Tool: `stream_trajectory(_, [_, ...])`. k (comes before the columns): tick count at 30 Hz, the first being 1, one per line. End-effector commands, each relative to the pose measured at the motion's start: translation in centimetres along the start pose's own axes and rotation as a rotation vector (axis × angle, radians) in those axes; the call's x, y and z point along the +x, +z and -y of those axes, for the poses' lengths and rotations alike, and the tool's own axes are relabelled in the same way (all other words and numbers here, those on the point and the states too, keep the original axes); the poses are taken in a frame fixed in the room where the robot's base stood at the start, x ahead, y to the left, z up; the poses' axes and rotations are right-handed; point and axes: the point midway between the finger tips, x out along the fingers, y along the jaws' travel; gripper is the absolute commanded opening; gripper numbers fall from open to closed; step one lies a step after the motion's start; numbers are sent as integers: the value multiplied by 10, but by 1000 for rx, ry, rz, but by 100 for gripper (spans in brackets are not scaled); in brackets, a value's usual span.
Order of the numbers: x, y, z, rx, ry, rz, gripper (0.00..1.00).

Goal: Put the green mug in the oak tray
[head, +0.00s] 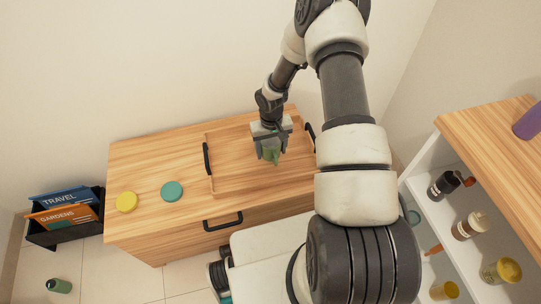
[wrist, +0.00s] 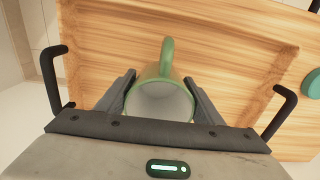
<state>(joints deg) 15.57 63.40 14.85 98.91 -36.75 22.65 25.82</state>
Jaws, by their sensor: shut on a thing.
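The green mug (wrist: 160,99) has a pale inside and a green handle, which points to the top of the wrist view. My gripper (wrist: 160,100) is shut on the mug, with one dark finger on each side of it. In the head view my gripper (head: 270,152) and the mug (head: 273,156) are over the oak tray (head: 235,186), within its rim. The tray has two black handles and lies on the wooden cabinet. It also fills much of the wrist view (wrist: 225,60). I cannot tell whether the mug touches the tray floor.
A yellow disc (head: 127,202) and a teal disc (head: 171,191) lie on the cabinet top (head: 150,160) left of the tray. A black rack with books (head: 62,212) stands at far left. A shelf unit (head: 500,165) with bottles and jars is at right.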

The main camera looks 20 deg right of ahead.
Motion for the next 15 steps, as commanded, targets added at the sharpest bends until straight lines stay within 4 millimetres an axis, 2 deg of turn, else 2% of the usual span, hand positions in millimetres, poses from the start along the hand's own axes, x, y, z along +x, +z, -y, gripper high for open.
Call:
stream_trajectory(8, [36,0,0,-1,-1,0,30])
stream_trajectory(15, [36,0,0,-1,0,-2,30])
